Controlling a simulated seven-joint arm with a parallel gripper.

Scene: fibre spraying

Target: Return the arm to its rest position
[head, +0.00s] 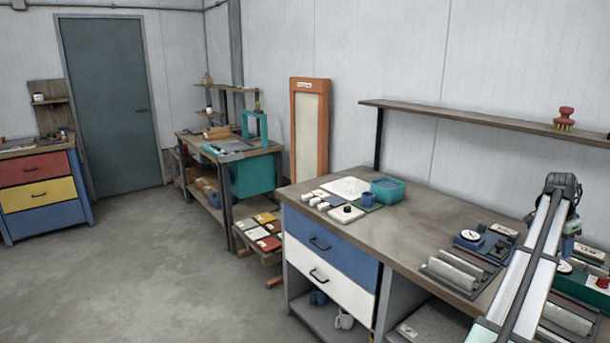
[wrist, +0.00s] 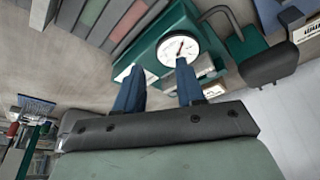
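My gripper shows in the wrist view (wrist: 159,68) with two blue fingers apart and nothing between them. Beyond the fingertips is a green device with a white dial (wrist: 178,50). I cannot tell how far the fingers are from it. In the head view my arm rises from the bottom right to a dark joint, then bends down over the right end of the workbench (head: 425,228). The gripper itself is hard to make out there. A dial device with a green base (head: 563,268) is partly visible beside the arm.
A blue dial device (head: 482,241) and grey rollers (head: 455,272) lie left of the arm. A shelf (head: 480,118) with a red brush (head: 564,118) runs above the bench. A teal tub (head: 387,190) and small items stand at the bench's far end. The mid-bench is clear.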

